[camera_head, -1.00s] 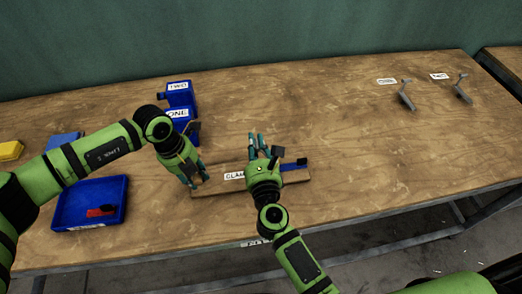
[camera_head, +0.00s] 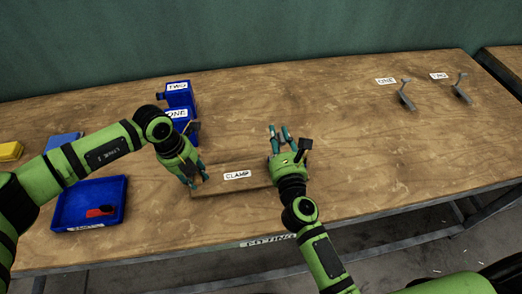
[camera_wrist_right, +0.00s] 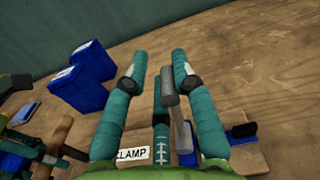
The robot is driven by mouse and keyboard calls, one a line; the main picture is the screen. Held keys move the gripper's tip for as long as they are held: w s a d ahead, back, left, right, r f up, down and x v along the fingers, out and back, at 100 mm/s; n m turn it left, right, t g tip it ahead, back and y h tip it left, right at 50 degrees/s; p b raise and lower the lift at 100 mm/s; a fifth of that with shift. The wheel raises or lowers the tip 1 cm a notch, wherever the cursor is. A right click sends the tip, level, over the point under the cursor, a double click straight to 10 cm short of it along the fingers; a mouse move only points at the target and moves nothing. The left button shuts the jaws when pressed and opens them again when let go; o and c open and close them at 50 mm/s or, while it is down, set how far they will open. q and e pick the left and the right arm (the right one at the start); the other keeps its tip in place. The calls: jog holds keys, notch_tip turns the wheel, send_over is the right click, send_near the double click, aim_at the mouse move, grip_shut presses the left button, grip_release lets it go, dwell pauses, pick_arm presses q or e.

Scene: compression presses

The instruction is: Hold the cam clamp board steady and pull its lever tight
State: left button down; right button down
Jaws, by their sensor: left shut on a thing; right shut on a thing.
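The wooden clamp board (camera_head: 254,184) lies flat on the bench with a white "CLAMP" label (camera_head: 237,175). My left gripper (camera_head: 195,181) is shut on the board's left end; its exact contact is hard to see. My right gripper (camera_head: 279,134) is over the board's right end and hides most of it. In the right wrist view a grey lever (camera_wrist_right: 181,120) stands between the fingers of the right gripper (camera_wrist_right: 162,85), which is shut on it. A blue block (camera_wrist_right: 212,138) with a black pad (camera_wrist_right: 242,130) shows beside the lever.
Blue bins labelled ONE (camera_head: 177,128) and TWO (camera_head: 178,94) stand behind the left gripper. A blue tray (camera_head: 72,219) holding a red piece is at the left. Grey levers labelled ONE (camera_head: 406,99) and TWO (camera_head: 462,93) stand far right. The bench between is clear.

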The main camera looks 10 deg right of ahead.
pick_arm(q)
jog(key=shift+a+f, duration=0.15)
jog(key=shift+a, duration=0.3)
pick_arm(e)
jog(key=shift+d+f, duration=0.2)
jog(key=shift+d, duration=0.5)
jog(key=shift+d+f, duration=0.15)
jog(key=shift+d, duration=0.5)
jog(key=c, duration=1.3)
grip_release()
pick_arm(q)
jog(key=shift+d, duration=0.1)
pick_arm(e)
jog(key=shift+o, duration=0.2)
jog(key=shift+a, duration=0.15)
pick_arm(q)
jog(key=shift+s+d, duration=0.1)
jog(key=shift+d, duration=0.15)
pick_arm(e)
jog(key=s, duration=1.2)
jog(key=shift+s+a, duration=0.15)
